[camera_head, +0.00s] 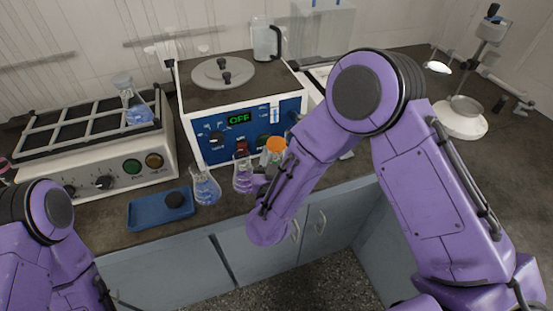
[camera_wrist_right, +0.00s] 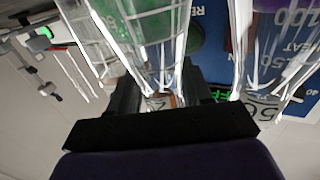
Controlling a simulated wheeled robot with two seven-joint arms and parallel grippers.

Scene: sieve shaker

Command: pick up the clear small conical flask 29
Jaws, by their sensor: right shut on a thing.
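A clear conical flask (camera_wrist_right: 150,40) of glass lies between the fingers of my right gripper (camera_wrist_right: 160,88) in the right wrist view. The gripper is shut on it near its narrow part, and green colour shows through the glass. In the head view my right forearm hides the gripper and most of this flask, at the counter's front edge. Two other conical flasks stand to the left: one with blue liquid (camera_head: 205,188) and one with a purplish tint (camera_head: 243,175). My left gripper is out of view; only part of the left arm shows at lower left.
A blue-fronted device reading OFF (camera_head: 240,119) stands behind. A blue tray (camera_head: 150,212) with a black disc lies at left. A rack bath (camera_head: 60,165) holds another flask (camera_head: 136,112).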

